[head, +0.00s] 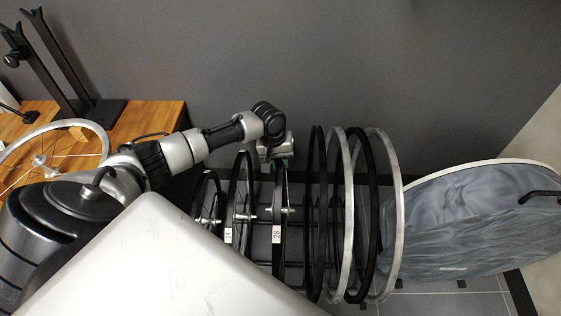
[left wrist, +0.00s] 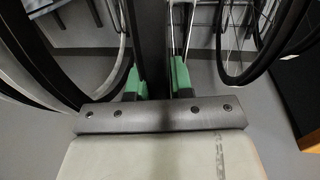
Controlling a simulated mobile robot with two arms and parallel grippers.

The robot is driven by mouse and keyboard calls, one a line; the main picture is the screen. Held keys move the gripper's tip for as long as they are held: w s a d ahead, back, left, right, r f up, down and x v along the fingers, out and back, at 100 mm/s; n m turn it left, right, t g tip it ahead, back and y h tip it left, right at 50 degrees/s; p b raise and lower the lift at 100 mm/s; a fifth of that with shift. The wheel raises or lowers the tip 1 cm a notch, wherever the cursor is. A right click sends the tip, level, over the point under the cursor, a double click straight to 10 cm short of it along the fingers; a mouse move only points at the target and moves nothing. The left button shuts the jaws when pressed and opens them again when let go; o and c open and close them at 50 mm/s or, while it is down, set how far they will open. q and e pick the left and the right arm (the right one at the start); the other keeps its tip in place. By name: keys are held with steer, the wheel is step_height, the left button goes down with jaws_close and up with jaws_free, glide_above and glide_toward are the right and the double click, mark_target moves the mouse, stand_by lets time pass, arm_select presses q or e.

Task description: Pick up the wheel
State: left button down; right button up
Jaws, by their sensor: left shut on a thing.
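Several bicycle wheels stand upright in a row on a rack. The wheel tagged 28 (head: 278,195) has a dark rim and is near the middle of the row. My left gripper (head: 281,161) reaches over from the left and is at the top of this wheel. In the left wrist view, its green-tipped fingers (left wrist: 158,78) lie on either side of the dark rim (left wrist: 153,45), shut on it. The wheel still stands in line with the others. The lower part of the wheel is hard to see. My right gripper is not in view.
A wheel tagged 24 (head: 239,190) stands close on the left. A black rim (head: 317,185) and silver rims (head: 398,205) stand on the right. A large grey covered disc (head: 470,225) is farther right. A wooden bench (head: 150,115) with a silver wheel (head: 95,128) is at left.

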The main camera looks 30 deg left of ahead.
arm_select(q)
steer(key=shift+w+r, duration=0.1)
steer(key=shift+r+b, duration=0.1)
steer(key=shift+b, duration=0.3)
steer(key=shift+r, duration=0.3)
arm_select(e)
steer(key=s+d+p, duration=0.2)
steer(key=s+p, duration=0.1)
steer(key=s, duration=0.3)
arm_select(q)
step_height(320, 180, up, 34)
steer(key=p, duration=2.2)
steer(key=shift+f, duration=0.15)
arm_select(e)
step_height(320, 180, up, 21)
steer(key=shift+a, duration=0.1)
